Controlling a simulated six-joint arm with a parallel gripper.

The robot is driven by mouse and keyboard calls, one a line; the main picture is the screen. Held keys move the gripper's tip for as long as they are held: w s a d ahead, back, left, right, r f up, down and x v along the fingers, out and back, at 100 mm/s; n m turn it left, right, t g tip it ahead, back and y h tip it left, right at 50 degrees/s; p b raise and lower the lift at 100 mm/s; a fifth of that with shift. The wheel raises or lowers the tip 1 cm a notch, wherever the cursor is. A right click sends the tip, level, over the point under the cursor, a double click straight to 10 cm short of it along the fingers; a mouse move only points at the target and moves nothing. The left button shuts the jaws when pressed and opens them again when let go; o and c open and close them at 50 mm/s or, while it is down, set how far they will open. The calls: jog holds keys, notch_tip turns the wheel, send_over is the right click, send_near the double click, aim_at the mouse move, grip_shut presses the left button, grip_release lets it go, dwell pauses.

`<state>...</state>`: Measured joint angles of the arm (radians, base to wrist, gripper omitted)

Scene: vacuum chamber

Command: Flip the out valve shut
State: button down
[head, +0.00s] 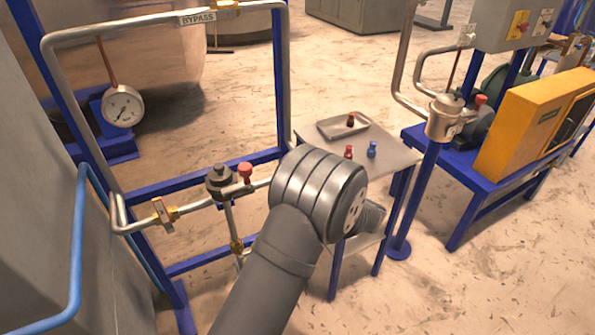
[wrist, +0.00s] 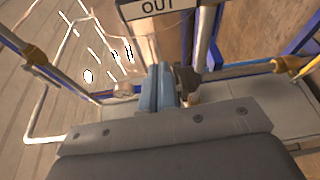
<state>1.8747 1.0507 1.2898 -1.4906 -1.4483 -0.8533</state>
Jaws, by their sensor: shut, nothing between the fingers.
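A sign reading OUT (wrist: 157,8) shows at the top of the wrist view, just beyond my gripper (wrist: 158,72). My gripper's two blue-grey fingers are together and empty, pointing toward the area under the sign. A small dark brown part (wrist: 190,88) shows just right of the fingers; I cannot tell whether it is the out valve's handle or whether the fingers touch it. A brass-coloured fitting (wrist: 287,66) sits on piping at the right. In the head view my arm covers the fingers, and I cannot make out the out valve there.
In the head view, pipework with a BYPASS label (head: 198,17), a gauge (head: 123,107) and a red-knobbed part (head: 245,173) stands left of my arm. A small table (head: 385,153) with a tray (head: 328,126) and small red and blue items is behind it. Open floor lies at the lower right.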

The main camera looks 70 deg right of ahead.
jog(key=shift+v, duration=1.9)
jog(key=shift+d, duration=0.1)
jog(key=w+d+f+n+g, duration=0.2)
jog(key=w+f+n+g, duration=0.2)
jog(key=w+n, duration=0.5)
jog(key=shift+w+f+h, duration=0.4)
jog(key=shift+w+f, duration=0.7)
jog(key=shift+f, duration=0.3)
jog(key=shift+d, duration=0.1)
